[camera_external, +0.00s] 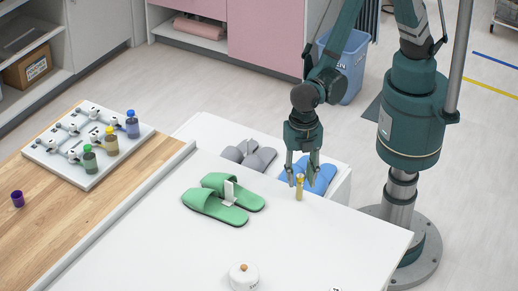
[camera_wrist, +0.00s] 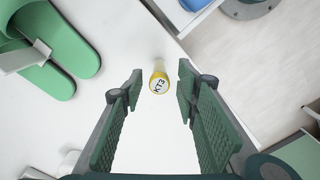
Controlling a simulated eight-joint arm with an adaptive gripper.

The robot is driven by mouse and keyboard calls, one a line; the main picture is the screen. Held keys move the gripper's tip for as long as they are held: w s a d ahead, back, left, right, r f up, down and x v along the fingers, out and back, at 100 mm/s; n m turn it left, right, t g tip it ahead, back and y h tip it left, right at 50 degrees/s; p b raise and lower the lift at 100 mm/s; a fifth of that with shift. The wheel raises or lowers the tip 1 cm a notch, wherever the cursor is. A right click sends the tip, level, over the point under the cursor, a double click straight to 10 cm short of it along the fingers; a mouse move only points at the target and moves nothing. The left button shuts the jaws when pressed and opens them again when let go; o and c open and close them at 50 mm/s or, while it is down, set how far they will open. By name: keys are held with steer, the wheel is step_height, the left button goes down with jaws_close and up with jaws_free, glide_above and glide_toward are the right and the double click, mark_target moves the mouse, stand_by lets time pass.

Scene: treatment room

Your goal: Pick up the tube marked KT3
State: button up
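The tube marked KT3 (camera_wrist: 159,84) stands on the white table with its yellow-rimmed, labelled top facing the wrist camera. In the external view the tube (camera_external: 299,188) is a small yellowish upright cylinder near the table's back edge. My gripper (camera_wrist: 158,88) is open above it, one finger on each side, with a visible gap between the tube and each finger. In the external view my gripper (camera_external: 301,180) points down at the tube from above. It holds nothing.
Green slippers (camera_external: 223,198) with a white tag lie left of the tube. Grey slippers (camera_external: 248,155) and blue slippers (camera_external: 308,175) sit on a lower surface behind the table. A white round pot (camera_external: 243,278) stands near the front. A rack with coloured bottles (camera_external: 88,147) is at far left.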

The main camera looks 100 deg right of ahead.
mark_target(299, 191)
steer(key=shift+f, duration=0.5)
steer(key=shift+f, duration=0.1)
steer(key=shift+f, duration=2.55)
steer(key=c, duration=0.9)
